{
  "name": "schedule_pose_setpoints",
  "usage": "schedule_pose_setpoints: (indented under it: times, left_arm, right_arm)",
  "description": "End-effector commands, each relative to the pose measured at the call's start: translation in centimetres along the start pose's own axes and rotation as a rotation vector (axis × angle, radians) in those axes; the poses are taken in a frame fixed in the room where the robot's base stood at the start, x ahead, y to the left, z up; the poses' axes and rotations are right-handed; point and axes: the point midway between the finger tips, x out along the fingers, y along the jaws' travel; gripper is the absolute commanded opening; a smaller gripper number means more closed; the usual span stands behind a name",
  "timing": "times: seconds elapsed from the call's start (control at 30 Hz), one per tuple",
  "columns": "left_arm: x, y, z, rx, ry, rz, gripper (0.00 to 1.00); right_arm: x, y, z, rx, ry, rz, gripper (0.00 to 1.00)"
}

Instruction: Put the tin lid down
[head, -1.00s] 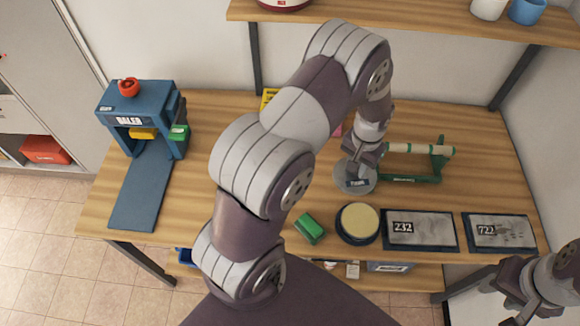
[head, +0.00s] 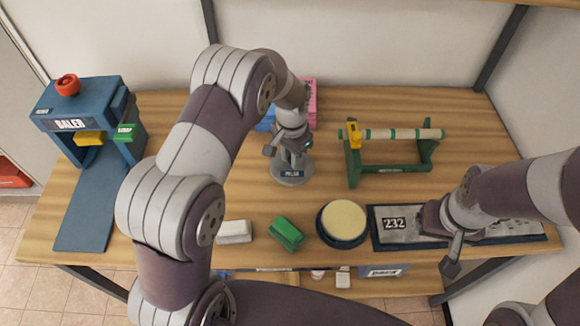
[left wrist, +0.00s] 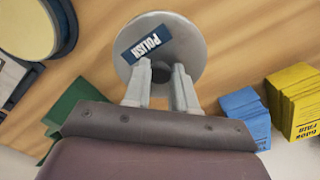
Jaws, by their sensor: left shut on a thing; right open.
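The tin lid (head: 290,180) is a round grey disc with a dark blue label reading POLISH. My left gripper (head: 289,150) is shut on it from above, in the middle of the table; the grasped part is mostly hidden. In the left wrist view the lid (left wrist: 190,25) sits at the fingertips (left wrist: 161,75). I cannot tell whether it touches the table. The open tin (head: 343,218), with a dark blue rim and cream filling, stands nearer the front, to the right. My right gripper (head: 446,238) is open and empty above the numbered plates.
A roller stand (head: 392,168) with green ends is right of the lid. A green block (head: 286,233) and a white block (head: 235,231) lie near the front edge. Blue (left wrist: 243,113) and yellow (left wrist: 293,100) packs are close by. A blue baler (head: 85,118) stands at left.

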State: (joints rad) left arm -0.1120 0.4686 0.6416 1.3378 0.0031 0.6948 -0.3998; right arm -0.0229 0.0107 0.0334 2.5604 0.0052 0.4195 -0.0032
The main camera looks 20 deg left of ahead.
Motion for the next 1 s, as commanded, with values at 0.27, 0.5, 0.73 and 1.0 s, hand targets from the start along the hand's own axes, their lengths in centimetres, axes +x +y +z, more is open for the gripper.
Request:
schedule_pose_setpoints:
  times: [0.27, 0.5, 0.73, 1.0]
  left_arm:
    - [4.0, 0.0, 0.0, -0.002, -0.001, 0.001, 0.0]
    - [4.3, -0.1, 0.0, -0.003, 0.001, -0.001, 0.0]
    - [4.5, -0.1, 0.0, -0.003, 0.001, -0.001, 0.51]
    - [3.9, -0.1, 0.0, -0.004, 0.002, -0.001, 0.51]
  right_arm:
    - [-0.9, 0.0, -0.1, 0.0, 0.001, 0.0, 0.84]
    - [-0.7, 0.0, -0.1, 0.0, 0.001, 0.0, 0.84]
    - [-0.6, 0.0, -0.1, 0.0, 0.0, 0.0, 0.84]
    - [-1.0, 0.0, -0.1, 0.0, 0.0, 0.0, 0.84]
